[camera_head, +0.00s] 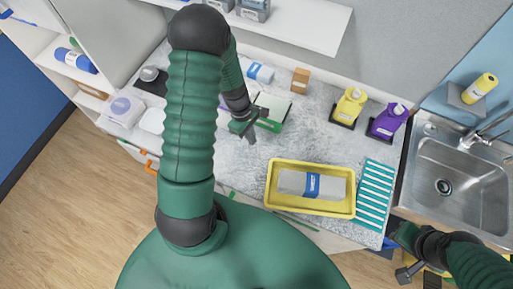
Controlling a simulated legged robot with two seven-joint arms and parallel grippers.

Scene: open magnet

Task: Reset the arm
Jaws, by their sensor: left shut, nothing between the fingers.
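My left arm (188,120) rises in the middle of the view, green with dark joints, and reaches over the counter. Its gripper (250,133) is shut and empty, above the counter beside a green-and-white box (272,112). From this view I cannot tell whether it touches the box. My right arm (480,264) is at the lower right, below the sink. Its gripper (408,271) is partly in view near the bottom edge, and its finger opening is unclear.
A yellow tray (270,186) holding a grey package (295,182) sits on the counter (235,170). Yellow (348,106) and purple (387,121) bottles stand behind it. A striped teal mat (375,195) lies beside the sink (465,185). A white shelf (300,25) overhangs the back.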

